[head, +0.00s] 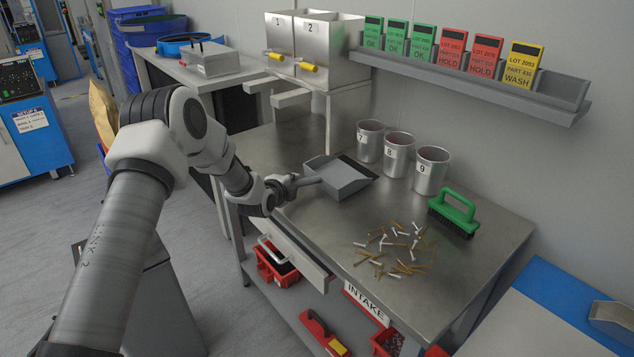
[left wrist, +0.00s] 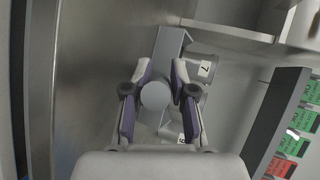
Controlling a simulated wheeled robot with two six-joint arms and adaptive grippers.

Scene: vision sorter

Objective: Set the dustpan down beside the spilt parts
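The grey dustpan (head: 343,179) is at the back middle of the steel table, in front of the cups, its handle toward my left arm. My left gripper (head: 290,186) is at the handle. In the left wrist view the fingers (left wrist: 163,88) close on both sides of the handle, whose round end (left wrist: 155,95) faces the camera, with the pan (left wrist: 170,47) beyond. I cannot tell whether the pan touches the table. The spilt parts (head: 397,250), white and brass-coloured pins, lie scattered to the front right of the dustpan, apart from it. My right gripper is not in view.
Metal cups 7 (head: 370,141), 8 (head: 397,154) and 9 (head: 431,170) stand behind and right of the dustpan. A green brush (head: 454,211) lies right of the spilt parts. Bare tabletop (head: 330,222) shows between dustpan and parts. A card shelf (head: 470,88) hangs above.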

